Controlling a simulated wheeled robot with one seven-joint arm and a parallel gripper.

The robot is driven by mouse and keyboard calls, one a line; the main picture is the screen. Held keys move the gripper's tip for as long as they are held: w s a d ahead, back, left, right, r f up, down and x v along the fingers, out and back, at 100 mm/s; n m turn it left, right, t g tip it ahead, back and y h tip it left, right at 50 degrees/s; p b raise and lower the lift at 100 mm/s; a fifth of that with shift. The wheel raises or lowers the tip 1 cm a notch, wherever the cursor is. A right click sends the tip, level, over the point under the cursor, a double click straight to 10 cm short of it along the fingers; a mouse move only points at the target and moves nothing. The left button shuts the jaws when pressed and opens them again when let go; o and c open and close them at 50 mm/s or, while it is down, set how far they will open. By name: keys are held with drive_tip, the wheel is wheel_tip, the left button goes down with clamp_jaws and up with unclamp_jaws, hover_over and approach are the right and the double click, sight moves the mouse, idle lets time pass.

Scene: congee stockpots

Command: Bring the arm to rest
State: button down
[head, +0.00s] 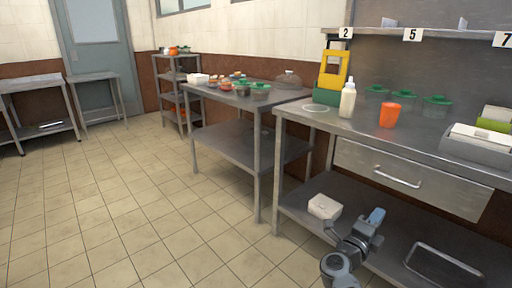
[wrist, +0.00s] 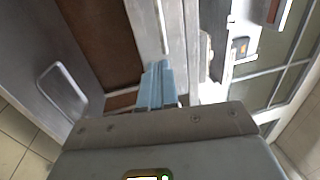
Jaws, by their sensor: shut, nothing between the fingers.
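My gripper (head: 376,216) is at the lower right of the head view, in front of the steel counter (head: 300,118) and lower than its top. Its blue fingers also show in the wrist view (wrist: 157,86), pressed together with nothing between them. My grey arm runs down from it to the bottom edge of the head view. Whether the gripper touches the counter cannot be told; no contact shows.
A white box (head: 324,206) and a metal frame (head: 445,265) are on the counter's lower shelf. The counter holds an orange cup (head: 389,115), a white bottle (head: 347,99) and green-lidded containers. A second steel table (head: 225,140) stands farther back. The tiled floor (head: 110,200) at left is clear.

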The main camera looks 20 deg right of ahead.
drive_tip(key=s+a+n+t+y, duration=0.6)
drive_tip(key=s+a+n+y, duration=0.2)
drive_tip(key=s+a+n, duration=0.5)
drive_tip(key=s+a+n+t+y, duration=0.5)
drive_tip(key=s+a+n+y, duration=0.2)
drive_tip(key=s+a+n, duration=0.7)
drive_tip(key=s+a+r+n+g+y, duration=0.2)
drive_tip(key=s+r, duration=0.1)
drive_tip(key=s, duration=0.3)
drive_tip(key=s+a+r+n+g+y, duration=0.1)
drive_tip(key=s+a+r+n+y, duration=0.15)
drive_tip(key=s, duration=0.45)
wheel_tip(320, 180, up, 16)
drive_tip(key=p, duration=1.5)
drive_tip(key=shift+d, duration=0.3)
